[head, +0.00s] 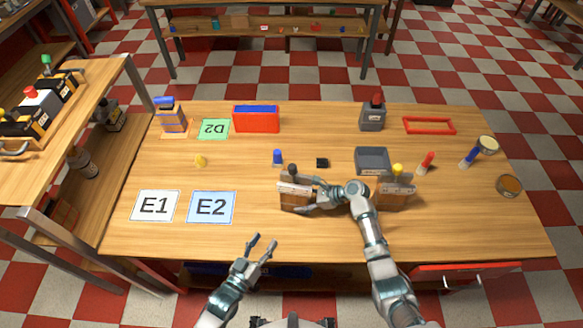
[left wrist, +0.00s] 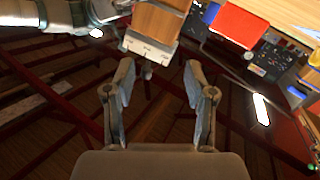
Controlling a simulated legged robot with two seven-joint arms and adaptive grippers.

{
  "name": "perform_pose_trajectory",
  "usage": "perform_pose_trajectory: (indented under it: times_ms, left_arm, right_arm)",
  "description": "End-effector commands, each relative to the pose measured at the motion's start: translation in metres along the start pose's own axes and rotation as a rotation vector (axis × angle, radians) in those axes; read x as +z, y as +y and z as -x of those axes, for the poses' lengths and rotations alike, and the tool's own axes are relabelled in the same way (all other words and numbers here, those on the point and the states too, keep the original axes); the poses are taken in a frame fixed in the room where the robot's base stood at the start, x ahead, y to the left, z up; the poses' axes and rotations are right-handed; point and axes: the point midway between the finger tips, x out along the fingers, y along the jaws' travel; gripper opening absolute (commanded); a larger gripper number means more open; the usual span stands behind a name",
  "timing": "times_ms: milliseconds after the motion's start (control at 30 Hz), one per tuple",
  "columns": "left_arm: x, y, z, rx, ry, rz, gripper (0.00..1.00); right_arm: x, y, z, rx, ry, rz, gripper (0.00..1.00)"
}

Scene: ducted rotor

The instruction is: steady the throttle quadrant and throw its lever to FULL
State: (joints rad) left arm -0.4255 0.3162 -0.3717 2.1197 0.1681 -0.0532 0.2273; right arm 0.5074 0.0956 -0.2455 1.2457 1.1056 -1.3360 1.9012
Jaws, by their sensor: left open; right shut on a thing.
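The throttle quadrant appears to be the brown block with a pale top plate (head: 294,198) and a dark-knobbed lever (head: 293,170), at the middle front of the table. My right gripper (head: 312,194) is shut on this block from its right side; its fingers hide part of that side. The lever looks roughly upright; its markings are too small to read. My left gripper (head: 262,248) is open and empty at the table's front edge, below and left of the block and apart from it. Its spread, empty fingers (left wrist: 162,100) also show in the left wrist view.
A similar block with a yellow knob (head: 396,192) stands right, partly behind my right arm. A grey tray (head: 372,161), a blue peg (head: 278,158) and a black cube (head: 321,162) lie behind. Cards E1 (head: 154,206) and E2 (head: 211,208) lie left.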

Motion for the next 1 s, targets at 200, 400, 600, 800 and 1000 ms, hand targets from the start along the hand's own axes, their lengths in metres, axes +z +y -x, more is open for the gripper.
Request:
perform_pose_trajectory:
  times_ms: [200, 400, 600, 800, 1000]
  left_arm:
    - [-0.088, 0.020, -0.061, -0.017, 0.043, -0.115, 0.55]
    - [-0.129, 0.031, -0.079, -0.027, 0.046, -0.171, 0.55]
    - [-0.134, 0.032, -0.103, -0.028, 0.046, -0.179, 0.55]
    - [-0.136, 0.031, -0.146, -0.028, 0.045, -0.177, 0.55]
    - [-0.136, 0.030, -0.181, -0.028, 0.044, -0.177, 0.55]
  right_arm:
    - [-0.004, 0.001, -0.001, 0.000, 0.007, -0.003, 0.33]
    - [-0.004, 0.001, -0.001, -0.001, 0.008, -0.003, 0.33]
    - [-0.004, 0.001, -0.001, -0.002, 0.008, -0.003, 0.33]
    - [-0.004, 0.001, -0.001, -0.002, 0.008, -0.002, 0.33]
    - [-0.004, 0.001, -0.001, -0.002, 0.007, -0.002, 0.33]
